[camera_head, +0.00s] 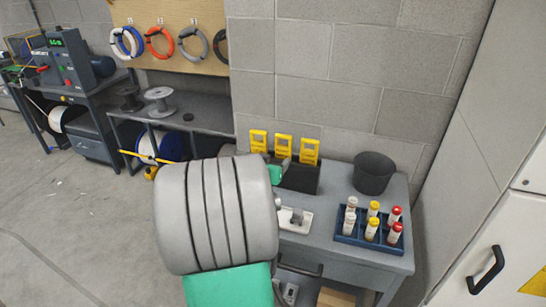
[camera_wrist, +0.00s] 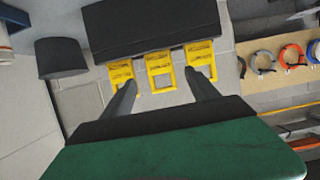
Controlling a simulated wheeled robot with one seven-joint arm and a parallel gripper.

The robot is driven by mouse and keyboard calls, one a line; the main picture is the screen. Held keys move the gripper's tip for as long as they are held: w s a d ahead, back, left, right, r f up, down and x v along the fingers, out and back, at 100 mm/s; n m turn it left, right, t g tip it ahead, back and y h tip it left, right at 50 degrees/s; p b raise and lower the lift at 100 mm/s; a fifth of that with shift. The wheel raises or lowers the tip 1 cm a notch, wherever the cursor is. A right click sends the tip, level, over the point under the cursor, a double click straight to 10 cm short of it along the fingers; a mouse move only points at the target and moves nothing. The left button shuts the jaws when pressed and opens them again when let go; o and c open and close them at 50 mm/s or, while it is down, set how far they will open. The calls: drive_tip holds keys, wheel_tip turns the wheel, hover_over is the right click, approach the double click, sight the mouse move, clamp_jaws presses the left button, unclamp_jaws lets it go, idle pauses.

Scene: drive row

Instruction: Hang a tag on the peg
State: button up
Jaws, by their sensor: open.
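Three yellow tags stand in a row in a black holder (camera_head: 298,180) at the back of the grey bench: a left one (camera_head: 258,140), a middle one (camera_head: 283,147) and a right one (camera_head: 309,152). The wrist view shows the holder (camera_wrist: 135,30) upside down with the tags sticking out of it. My gripper (camera_wrist: 160,78) is open and empty there, its two dark fingers apart and pointing at the row. The middle tag (camera_wrist: 160,66) appears between the fingertips; I cannot tell the depth gap. In the head view my arm hides most of the gripper. I cannot make out a peg.
A dark cup (camera_head: 374,172) and a blue rack (camera_head: 362,243) of capped tubes stand right of the holder on the bench (camera_head: 388,262). A white-based device (camera_head: 294,219) lies in front. A block wall rises close behind; a white cabinet (camera_head: 500,215) stands at right. Floor at left is clear.

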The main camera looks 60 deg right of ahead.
sight(283, 151)
drive_tip(key=b+x, duration=0.3)
drive_tip(key=x, duration=0.7)
drive_tip(key=shift+s+d, duration=0.1)
drive_tip(key=shift+s, duration=0.05)
drive_tip(key=shift+d, duration=0.5)
drive_tip(key=shift+c, duration=0.6)
drive_tip(key=c, duration=1.1)
drive_tip(key=shift+r, duration=0.1)
